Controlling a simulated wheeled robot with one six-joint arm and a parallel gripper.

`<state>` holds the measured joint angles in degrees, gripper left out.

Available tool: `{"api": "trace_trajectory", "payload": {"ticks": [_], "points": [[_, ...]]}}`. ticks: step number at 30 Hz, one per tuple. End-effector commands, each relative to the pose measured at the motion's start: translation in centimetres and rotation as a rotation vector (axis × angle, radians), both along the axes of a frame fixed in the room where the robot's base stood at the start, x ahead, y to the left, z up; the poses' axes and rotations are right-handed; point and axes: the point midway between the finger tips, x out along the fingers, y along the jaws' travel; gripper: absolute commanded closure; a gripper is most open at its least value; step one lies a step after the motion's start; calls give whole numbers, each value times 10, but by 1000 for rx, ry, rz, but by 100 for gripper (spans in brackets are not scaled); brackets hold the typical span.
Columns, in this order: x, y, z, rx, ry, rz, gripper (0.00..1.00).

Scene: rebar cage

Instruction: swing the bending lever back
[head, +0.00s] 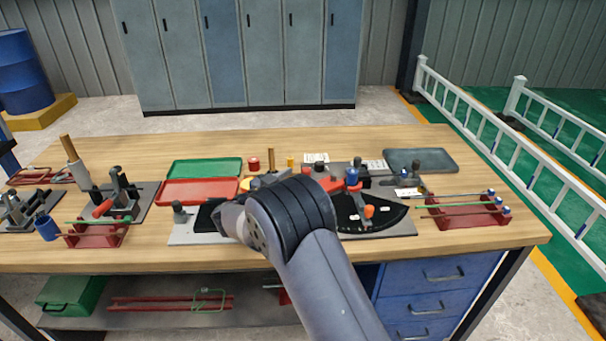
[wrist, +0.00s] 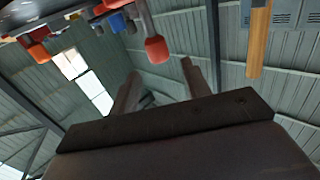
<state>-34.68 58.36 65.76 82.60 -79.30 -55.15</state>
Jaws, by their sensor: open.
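The bending station is a grey plate (head: 384,230) with black fan-shaped plates, mid-bench. A lever with an orange-red grip (head: 369,211) stands over the right fan, below a blue knob (head: 352,176). My arm hides the middle of the station and my gripper in the head view. In the wrist view, which looks upside down, my gripper (wrist: 160,80) is open, with two dark fingers apart and nothing between them. A red grip (wrist: 156,48) hangs just beyond the fingers, apart from them. Another orange grip (wrist: 39,52) is at upper left. I cannot tell which is the bending lever's.
Red rod racks stand at right (head: 468,210) and left (head: 97,232). A green tray (head: 205,168) and a red tray (head: 198,191) lie behind the station. An upright wooden handle (head: 271,160) rises beside my arm. A dark tray (head: 421,160) is at back right.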

Motion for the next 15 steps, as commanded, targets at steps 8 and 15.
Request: {"api": "trace_trajectory", "payload": {"ticks": [8,15], "points": [[-31,29,-1,0,0,1,55],[-36,33,0,0,0,-1,55]]}}
